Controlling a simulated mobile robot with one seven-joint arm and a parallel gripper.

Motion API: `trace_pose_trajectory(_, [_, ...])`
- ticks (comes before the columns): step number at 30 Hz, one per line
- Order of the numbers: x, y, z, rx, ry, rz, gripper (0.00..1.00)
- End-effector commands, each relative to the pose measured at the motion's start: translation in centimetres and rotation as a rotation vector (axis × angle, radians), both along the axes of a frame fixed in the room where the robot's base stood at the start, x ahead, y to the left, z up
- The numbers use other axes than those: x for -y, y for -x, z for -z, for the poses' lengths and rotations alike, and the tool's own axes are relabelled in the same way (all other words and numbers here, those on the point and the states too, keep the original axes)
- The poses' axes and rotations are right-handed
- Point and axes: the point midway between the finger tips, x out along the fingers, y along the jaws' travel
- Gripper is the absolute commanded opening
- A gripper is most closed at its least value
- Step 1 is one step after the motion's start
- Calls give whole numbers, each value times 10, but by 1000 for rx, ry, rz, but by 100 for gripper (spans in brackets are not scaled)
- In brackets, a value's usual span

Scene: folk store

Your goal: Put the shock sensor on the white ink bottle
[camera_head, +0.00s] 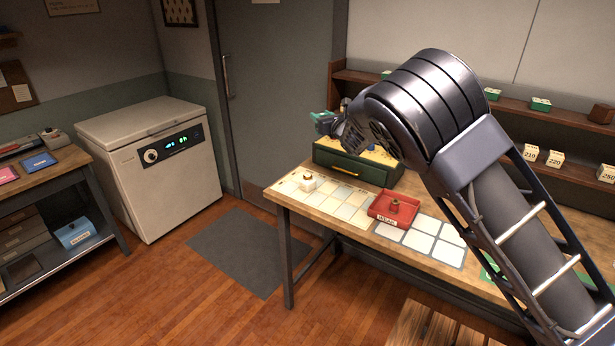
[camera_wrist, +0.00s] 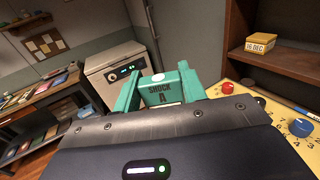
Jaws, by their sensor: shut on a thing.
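The shock sensor (camera_wrist: 160,98) is a green block marked "SHOCK A" with a white round button on top. My gripper (camera_wrist: 158,84) is shut on it, a green finger on each side. In the head view my gripper (camera_head: 323,122) is held above the far left of the worktable, near a green drawer box, and the sensor is too small there to make out clearly.
A red tray (camera_head: 379,214) with a brown object sits right of the bottle, among pale marked squares. The green drawer box (camera_head: 346,167) with a yellow top stands behind. Shelves (camera_head: 468,100) with small boxes line the wall. A white chest unit (camera_head: 160,185) stands left.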

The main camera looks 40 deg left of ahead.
Motion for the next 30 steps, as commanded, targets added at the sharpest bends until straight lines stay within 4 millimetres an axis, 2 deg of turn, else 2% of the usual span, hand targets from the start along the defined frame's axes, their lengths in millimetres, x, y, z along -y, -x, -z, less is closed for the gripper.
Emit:
trace_pose_trajectory(1, [-9, 10, -10, -1, -5, -24, 18])
trace_pose_trajectory(6, [-29, 33, -25, 0, -2, -79, 18])
trace_pose_trajectory(11, [-35, 40, -22, -1, 2, -95, 18])
trace_pose_trajectory(30, [-35, 40, 108, -1, 4, -95, 18])
